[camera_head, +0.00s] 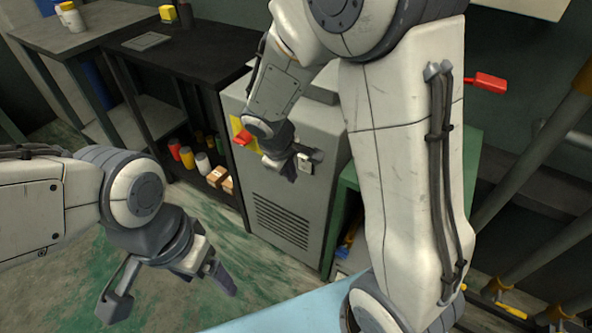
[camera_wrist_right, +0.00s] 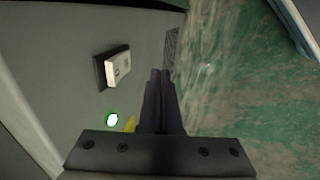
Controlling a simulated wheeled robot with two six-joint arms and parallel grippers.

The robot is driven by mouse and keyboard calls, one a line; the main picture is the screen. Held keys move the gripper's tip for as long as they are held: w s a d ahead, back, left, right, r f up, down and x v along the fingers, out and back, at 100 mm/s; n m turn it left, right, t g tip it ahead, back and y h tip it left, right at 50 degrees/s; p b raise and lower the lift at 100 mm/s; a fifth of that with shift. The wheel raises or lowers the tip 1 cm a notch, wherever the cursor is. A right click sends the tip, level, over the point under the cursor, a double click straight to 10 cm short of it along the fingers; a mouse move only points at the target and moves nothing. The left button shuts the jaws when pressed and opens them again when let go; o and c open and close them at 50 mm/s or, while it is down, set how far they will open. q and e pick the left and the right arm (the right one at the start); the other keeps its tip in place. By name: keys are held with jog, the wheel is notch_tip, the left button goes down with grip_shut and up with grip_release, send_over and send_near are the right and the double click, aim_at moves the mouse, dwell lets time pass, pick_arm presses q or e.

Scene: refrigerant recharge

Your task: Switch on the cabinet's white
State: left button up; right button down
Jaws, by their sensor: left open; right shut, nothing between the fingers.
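The grey cabinet (camera_head: 298,203) with a louvred front stands in the middle of the head view. A white rocker-like switch (camera_head: 305,164) sits on its front; the right wrist view shows it (camera_wrist_right: 118,68) on a dark base. I cannot tell its position. A round light (camera_wrist_right: 112,120), white with a green rim, glows near it. My right gripper (camera_head: 291,170) is shut and empty in front of the cabinet, close to the switch. In the wrist view its fingertips (camera_wrist_right: 160,76) appear beside the switch; contact is not visible. My left gripper (camera_head: 168,291) is open and empty, away from the cabinet.
A red handle (camera_head: 243,137) on a yellow plate is on the cabinet, left of my right gripper. A dark bench (camera_head: 190,52) with bottles and boxes on its lower shelf stands left. A green shelf unit (camera_head: 346,205) stands right. Green-stained floor (camera_head: 245,250) lies open in front.

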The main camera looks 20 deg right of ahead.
jog(key=s+a+r+p, duration=0.1)
jog(key=s+a+r, duration=0.1)
jog(key=a+r, duration=0.2)
jog(key=shift+d+p+v, duration=0.25)
jog(key=shift+p+v, duration=0.1)
jog(key=shift+v, duration=0.75)
jog(key=shift+s+r, duration=0.1)
jog(key=s+a+r+g+y, duration=0.15)
jog(key=s+a, duration=0.25)
jog(key=s, duration=0.5)
jog(key=s+a+r+g+y, duration=0.15)
jog(key=s+a, duration=0.25)
jog(key=s, duration=0.5)
notch_tip(320, 180, up, 24)
jog(key=p, duration=2.2)
jog(key=shift+s+t+y+p, duration=0.4)
jog(key=shift+s, duration=0.1)
